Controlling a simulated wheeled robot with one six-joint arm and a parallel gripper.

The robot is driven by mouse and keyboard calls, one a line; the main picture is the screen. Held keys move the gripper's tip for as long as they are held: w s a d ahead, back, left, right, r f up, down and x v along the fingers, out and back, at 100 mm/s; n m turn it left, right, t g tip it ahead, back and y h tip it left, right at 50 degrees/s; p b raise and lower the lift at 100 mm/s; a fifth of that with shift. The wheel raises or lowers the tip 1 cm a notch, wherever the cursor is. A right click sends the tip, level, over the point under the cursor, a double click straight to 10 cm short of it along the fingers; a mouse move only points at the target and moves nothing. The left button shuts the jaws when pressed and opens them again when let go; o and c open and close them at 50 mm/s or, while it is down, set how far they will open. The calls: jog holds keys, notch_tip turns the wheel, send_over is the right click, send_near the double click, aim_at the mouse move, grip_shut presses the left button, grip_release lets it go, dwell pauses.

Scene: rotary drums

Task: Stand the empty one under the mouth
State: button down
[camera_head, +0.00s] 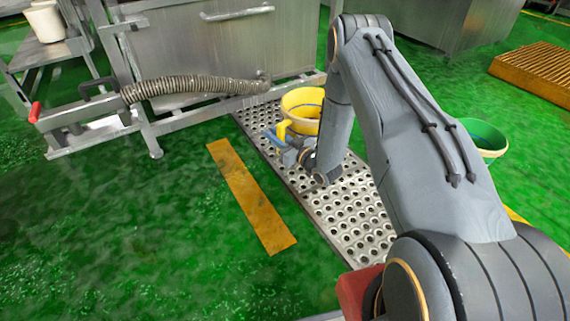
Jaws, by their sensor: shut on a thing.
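A yellow bucket (306,99) stands upright, or nearly so, on or just above the perforated metal strip, in front of the steel tank. My gripper (279,137) is at its near left side, shut on its wall or handle; the exact contact is small and partly hidden. The inside looks yellow, but its bottom is not clear. A ribbed hose (195,87) runs along the front of the tank (215,45). I cannot tell which opening is the mouth.
The perforated metal strip (350,213) crosses the wet green floor. A flat yellow strip (250,195) lies left of it. A metal stand with a red-handled part (85,118) is at left. A white bucket (46,22) sits on a shelf. An orange slatted pallet (540,70) lies far right.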

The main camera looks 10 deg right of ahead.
jog(key=w+a+f+m+t+h+b, duration=0.2)
jog(key=w+a+f+h, duration=0.1)
jog(key=w+a, duration=0.7)
notch_tip(320, 180, down, 10)
jog(key=b, duration=0.5)
jog(key=shift+w+d+r+m+h, duration=0.15)
jog(key=shift+w+d+m+h, duration=0.15)
jog(key=shift+w, duration=0.15)
jog(key=c, duration=1.6)
grip_release()
jog(key=shift+c, duration=0.2)
jog(key=p+v, duration=0.6)
jog(key=v, duration=0.6)
